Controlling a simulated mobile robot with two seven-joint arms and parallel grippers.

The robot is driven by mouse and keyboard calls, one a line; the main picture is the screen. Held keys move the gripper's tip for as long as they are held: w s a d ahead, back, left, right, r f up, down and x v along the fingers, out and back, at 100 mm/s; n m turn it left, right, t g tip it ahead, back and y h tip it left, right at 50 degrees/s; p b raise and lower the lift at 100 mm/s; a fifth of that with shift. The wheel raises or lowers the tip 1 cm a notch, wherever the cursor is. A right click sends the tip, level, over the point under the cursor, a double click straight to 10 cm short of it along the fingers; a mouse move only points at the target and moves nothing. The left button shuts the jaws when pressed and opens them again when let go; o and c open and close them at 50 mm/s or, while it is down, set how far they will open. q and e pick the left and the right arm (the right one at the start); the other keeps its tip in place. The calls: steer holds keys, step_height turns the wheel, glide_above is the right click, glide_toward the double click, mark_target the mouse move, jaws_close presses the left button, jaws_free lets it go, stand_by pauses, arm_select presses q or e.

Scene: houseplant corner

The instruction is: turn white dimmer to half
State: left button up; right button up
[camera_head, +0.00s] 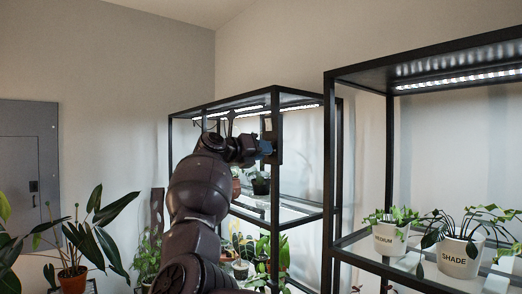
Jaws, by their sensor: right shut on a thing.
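My right gripper (266,147) is up at the front post of the left shelf rack (275,180), at the end of my dark raised arm. It is shut at a small dark box (277,133) on that post. The white dimmer's knob cannot be made out; the jaws and wrist cover the spot where they grip, so its turn angle cannot be read. My left gripper is not in view.
A second black rack (330,170) stands at the right, with white pots labelled MEDIUM (390,238) and SHADE (458,257) on its shelf. Lit strips (460,78) run under the tops. A leafy plant (75,250) and a grey wall panel (30,150) are at left.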

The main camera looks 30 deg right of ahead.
steer(key=shift+r+n+g, duration=0.1)
steer(key=shift+n+g, duration=0.05)
steer(key=shift+n, duration=2.15)
steer(key=shift+r+n+g, duration=0.1)
steer(key=shift+n+g, duration=0.05)
steer(key=shift+n, duration=2.15)
steer(key=o, duration=0.9)
steer(key=shift+f, duration=0.1)
steer(key=shift+a, duration=0.2)
